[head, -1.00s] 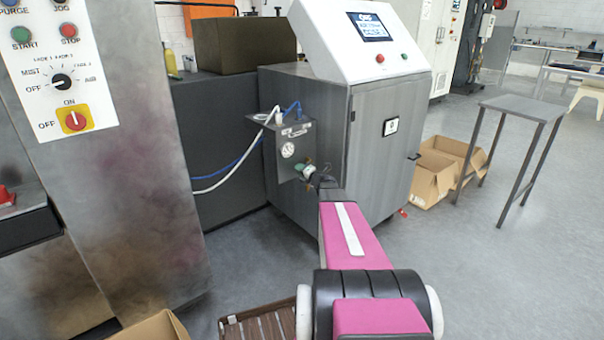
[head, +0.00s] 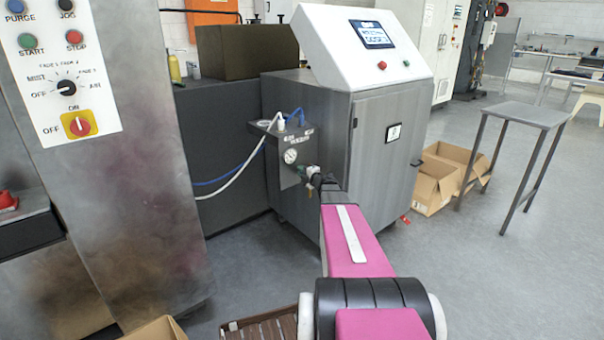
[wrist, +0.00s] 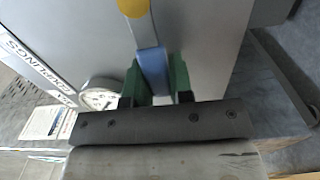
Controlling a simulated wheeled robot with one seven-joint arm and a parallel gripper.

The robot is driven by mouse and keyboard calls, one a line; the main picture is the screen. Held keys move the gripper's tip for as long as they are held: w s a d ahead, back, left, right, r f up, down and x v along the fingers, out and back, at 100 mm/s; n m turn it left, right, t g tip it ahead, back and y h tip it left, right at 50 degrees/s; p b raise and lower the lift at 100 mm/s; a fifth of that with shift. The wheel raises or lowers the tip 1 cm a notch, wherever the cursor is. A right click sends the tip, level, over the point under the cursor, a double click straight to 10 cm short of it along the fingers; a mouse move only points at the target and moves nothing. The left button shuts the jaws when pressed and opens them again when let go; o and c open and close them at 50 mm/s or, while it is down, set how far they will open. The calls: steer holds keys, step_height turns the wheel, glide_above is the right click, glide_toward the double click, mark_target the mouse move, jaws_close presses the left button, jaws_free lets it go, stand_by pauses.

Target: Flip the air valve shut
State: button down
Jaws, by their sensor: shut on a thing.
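The air valve shows in the wrist view as a blue lever (wrist: 153,68) with a yellow part (wrist: 133,8) at the top edge of the picture. My gripper (wrist: 155,78) has its green-padded fingers on both sides of the blue lever and is shut on it. In the head view my gripper (head: 308,172) is at the small grey coupling panel (head: 274,134) on the side of the steel cabinet, just below and right of the round gauge (head: 290,156). The gauge also shows in the wrist view (wrist: 100,98). The valve is mostly hidden by my gripper in the head view.
A white hose (head: 238,172) and a blue hose (head: 294,114) connect at the panel top. The steel cabinet (head: 375,150) stands right behind my arm. Cardboard boxes (head: 434,185) and a small metal table (head: 515,112) are to the right, with open floor in front.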

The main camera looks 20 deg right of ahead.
steer(key=c, duration=1)
jaws_free()
steer(key=v, duration=1.1)
